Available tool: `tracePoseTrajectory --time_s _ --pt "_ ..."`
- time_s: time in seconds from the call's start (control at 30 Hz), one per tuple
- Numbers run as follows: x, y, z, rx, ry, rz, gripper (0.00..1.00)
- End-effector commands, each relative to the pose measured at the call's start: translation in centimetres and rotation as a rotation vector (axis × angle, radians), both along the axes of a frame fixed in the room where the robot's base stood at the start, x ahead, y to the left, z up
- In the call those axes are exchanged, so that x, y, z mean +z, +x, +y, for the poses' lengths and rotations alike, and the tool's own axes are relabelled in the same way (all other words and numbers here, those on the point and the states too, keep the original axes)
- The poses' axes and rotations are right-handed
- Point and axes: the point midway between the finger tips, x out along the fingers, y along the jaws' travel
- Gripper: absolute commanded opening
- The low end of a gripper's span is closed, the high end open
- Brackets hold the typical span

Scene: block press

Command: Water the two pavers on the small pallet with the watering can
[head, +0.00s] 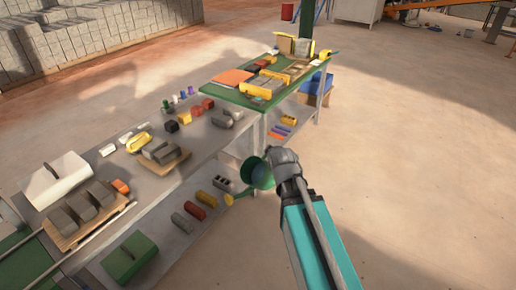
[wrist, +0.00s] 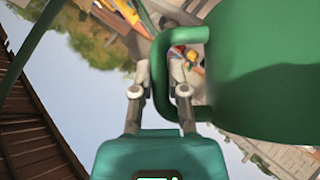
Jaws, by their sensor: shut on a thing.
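My gripper (head: 277,160) is shut on the handle of the green watering can (head: 262,176). A small wooden pallet (head: 180,161) on the low table carries two grey pavers (head: 154,148) side by side. It stands left of the can and apart from it.
A bigger pallet (head: 122,206) with several grey pavers stands at the near left beside a white box (head: 55,180). A green-topped bench (head: 240,97) stands behind. The floor at right is clear.

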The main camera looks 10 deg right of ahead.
Motion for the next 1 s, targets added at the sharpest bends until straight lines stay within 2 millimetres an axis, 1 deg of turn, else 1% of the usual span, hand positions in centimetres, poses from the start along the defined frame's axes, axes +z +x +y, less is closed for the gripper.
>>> tracePoseTrajectory --time_s 0.03,0.1,0.3,0.8,1.0 --pt "0.0 -0.6 -0.8 0.007 0.002 -0.001 0.0" --pt "0.1 -1.0 -1.4 0.021 0.001 -0.003 0.0" --pt "0.1 -1.5 -2.4 0.041 -0.001 -0.006 0.0" --pt "0.1 -1.5 -2.6 0.044 -0.001 -0.005 0.0" --pt "0.1 -1.6 -3.0 0.038 -0.001 -0.004 0.0"
